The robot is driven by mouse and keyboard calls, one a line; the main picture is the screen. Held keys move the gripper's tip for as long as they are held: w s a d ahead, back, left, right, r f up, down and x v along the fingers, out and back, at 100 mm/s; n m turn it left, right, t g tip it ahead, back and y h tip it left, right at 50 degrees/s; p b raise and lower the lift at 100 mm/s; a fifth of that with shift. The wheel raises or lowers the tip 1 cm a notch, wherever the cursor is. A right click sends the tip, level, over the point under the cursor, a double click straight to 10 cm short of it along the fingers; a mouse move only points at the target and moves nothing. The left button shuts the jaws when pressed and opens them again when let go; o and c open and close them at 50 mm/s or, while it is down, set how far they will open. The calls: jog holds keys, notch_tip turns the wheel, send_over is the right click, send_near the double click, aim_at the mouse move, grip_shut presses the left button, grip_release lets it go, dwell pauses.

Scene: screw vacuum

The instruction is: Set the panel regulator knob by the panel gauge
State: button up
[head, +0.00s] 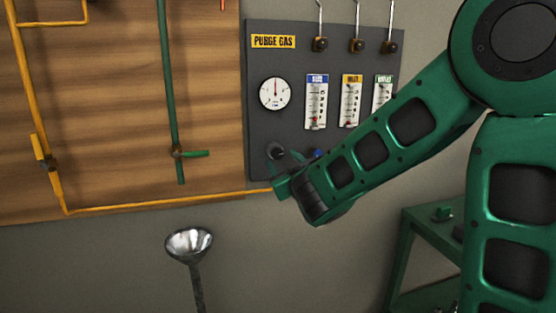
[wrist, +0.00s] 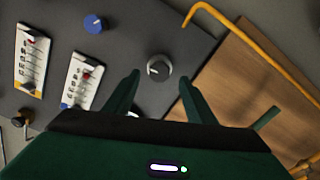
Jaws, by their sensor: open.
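The dark regulator knob (head: 275,151) sits low on the grey purge gas panel (head: 257,60), below the round white panel gauge (head: 274,93). The gauge needle looks roughly upright; its scale is too small to read. My gripper (head: 281,178) is just below the knob in the head view, its fingers hard to make out there. In the wrist view, the knob (wrist: 161,65) shows a pale mark at its left side. My open gripper (wrist: 159,76) has its two green fingers either side of the knob's lower edge, apart from it.
Several flowmeters (head: 316,102) stand right of the gauge, with a blue knob (head: 317,153) below them, partly behind my arm. A yellow pipe (head: 170,201) runs toward the panel's lower edge. A funnel (head: 189,243) stands below, and a green table (head: 430,222) at right.

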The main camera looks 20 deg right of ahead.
jog(key=shift+s, duration=1.55)
jog(key=s+d+f+m+g+h, duration=0.25)
jog(key=s+d+f+g, duration=0.35)
jog(key=d, duration=0.4)
jog(key=s+d+f+m+g+h, duration=0.25)
jog(key=s+d+f+m, duration=0.2)
jog(key=s+d, duration=0.4)
jog(key=s+f+m+g+y, duration=0.2)
jog(key=s+g, duration=0.2)
jog(key=s, duration=0.9)
jog(key=s+f+m+g+y, duration=0.1)
jog(key=s+f+g+y, duration=0.2)
jog(key=s, duration=1)
jog(key=shift+m+g, duration=0.4)
jog(key=shift+g, duration=0.85)
